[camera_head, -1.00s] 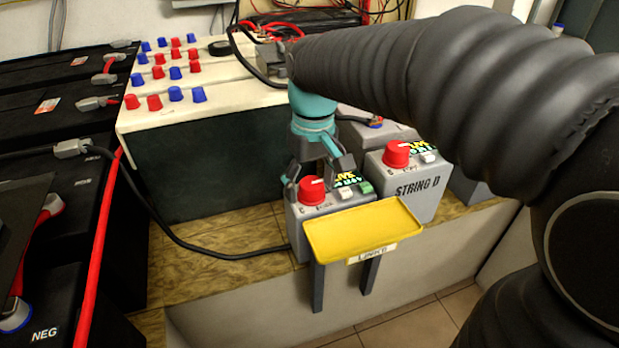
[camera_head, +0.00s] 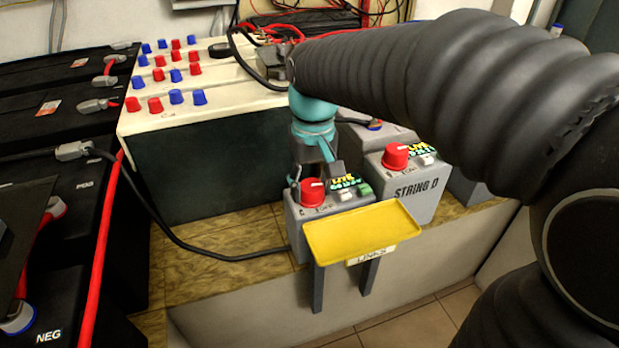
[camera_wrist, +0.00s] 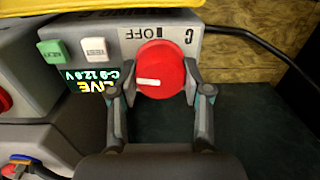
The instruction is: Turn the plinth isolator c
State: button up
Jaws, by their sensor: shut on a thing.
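The isolator box (camera_head: 297,225) with the red knob (camera_head: 312,190) stands on the plinth behind the yellow tray. In the wrist view its face bears the letter C and the word OFF, upside down, and the red knob (camera_wrist: 160,72) has a white mark pointing left. A lit display (camera_wrist: 92,85) reads LIVE, C-B 12.0 V. My gripper (camera_wrist: 158,82) has one finger on each side of the knob and is shut on it. In the head view my gripper (camera_head: 311,182) reaches down to the box from above; the tray hides the box's lower front.
The yellow tray (camera_head: 362,230), labelled LINKS, juts out in front of the box. A STRING D box (camera_head: 416,200) with a red knob stands close on the right. Black cable (camera_head: 220,256) runs along the plinth. Black batteries (camera_head: 60,205) line the left.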

aim_at(314, 186)
jog(key=m+p, duration=0.1)
jog(key=m, duration=0.3)
jog(key=shift+m+p, duration=0.3)
jog(key=m+p, duration=0.1)
jog(key=m, duration=0.2)
jog(key=shift+d+m, duration=0.1)
jog(key=shift+m, duration=0.2)
jog(key=m+p, duration=0.1)
jog(key=m, duration=0.3)
jog(key=shift+s+d+m+t+p, duration=0.1)
jog(key=shift+m+t+p, duration=0.25)
jog(key=shift+m, duration=1.75)
jog(key=o, duration=1.2)
jog(key=shift+c, duration=0.2)
jog(key=shift+r, duration=0.1)
notch_tip(314, 186, up, 12)
jog(key=shift+s, duration=0.2)
